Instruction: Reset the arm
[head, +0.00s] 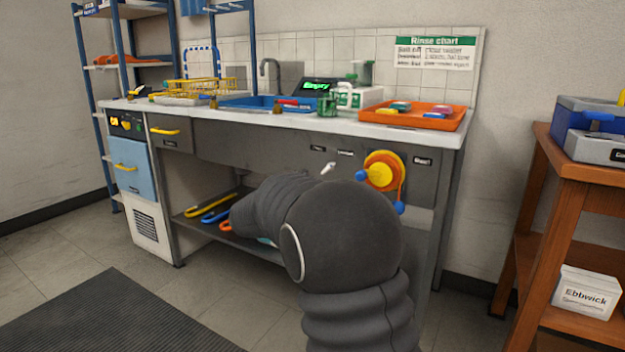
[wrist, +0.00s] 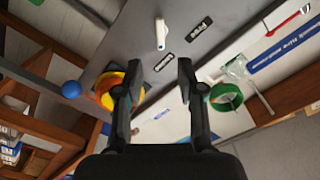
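My arm (head: 335,240), dark grey, reaches from the bottom of the head view toward the bench and bends left in front of its lower shelf. The arm hides my gripper in the head view. In the wrist view my gripper (wrist: 158,75) has its two fingers spread wide, with nothing between the tips. Beyond the fingers is a grey surface with a white lever (wrist: 160,33) and dark labels. An orange and yellow wheel (wrist: 134,84) shows partly behind the left finger. It also shows on the bench front (head: 384,170).
The bench (head: 270,119) carries an orange tray (head: 455,122), blue basin and bottles. A wooden shelf unit (head: 590,172) stands at the right.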

